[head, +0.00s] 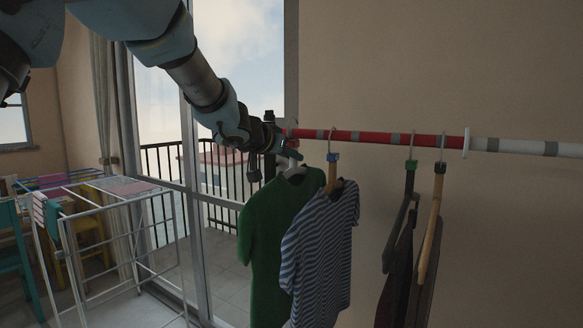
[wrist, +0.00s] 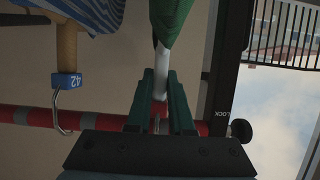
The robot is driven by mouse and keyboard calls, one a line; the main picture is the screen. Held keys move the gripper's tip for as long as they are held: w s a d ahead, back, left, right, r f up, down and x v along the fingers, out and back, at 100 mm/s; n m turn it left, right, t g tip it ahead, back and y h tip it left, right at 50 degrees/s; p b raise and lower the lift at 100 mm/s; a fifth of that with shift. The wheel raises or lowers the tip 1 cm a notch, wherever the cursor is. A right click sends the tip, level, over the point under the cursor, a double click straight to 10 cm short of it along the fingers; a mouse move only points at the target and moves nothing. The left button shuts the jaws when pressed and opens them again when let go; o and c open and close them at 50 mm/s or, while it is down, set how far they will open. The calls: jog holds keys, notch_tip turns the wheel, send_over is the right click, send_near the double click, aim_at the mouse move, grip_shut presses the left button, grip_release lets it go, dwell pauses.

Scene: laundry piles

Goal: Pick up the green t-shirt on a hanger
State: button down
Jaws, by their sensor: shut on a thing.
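The green t-shirt (head: 268,250) hangs on a white hanger (head: 292,168) at the left end of the red rod (head: 370,136). My gripper (head: 287,150) is at the top of this hanger, just by the rod. In the wrist view, my gripper's two dark green fingers (wrist: 162,100) are shut on the white hanger (wrist: 162,57), below the green t-shirt (wrist: 168,22) in that picture. The red rod (wrist: 30,118) passes behind the fingers. The hanger's hook is mostly hidden by my gripper.
A striped t-shirt (head: 320,255) on a wooden hanger with a blue tag (wrist: 67,81) hangs close to the right of the green one. Dark garments (head: 398,270) hang further right. A white drying rack (head: 110,205) stands at the left, before a glass door and balcony railing.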

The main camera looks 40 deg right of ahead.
jog(key=shift+a+r, duration=0.3)
jog(key=shift+r, duration=0.4)
jog(key=s+a, duration=0.1)
jog(key=a, duration=0.4)
jog(key=s+a+b, duration=0.1)
jog(key=a, duration=0.4)
jog(key=s+a+b, duration=0.1)
jog(key=s+a, duration=0.1)
jog(key=a, duration=0.3)
jog(key=shift+s+a, duration=0.1)
jog(key=shift+a, duration=0.05)
jog(key=shift+s+a+f, duration=0.1)
jog(key=shift+s+a, duration=0.1)
jog(key=shift+a, duration=0.55)
jog(key=shift+a+f, duration=0.1)
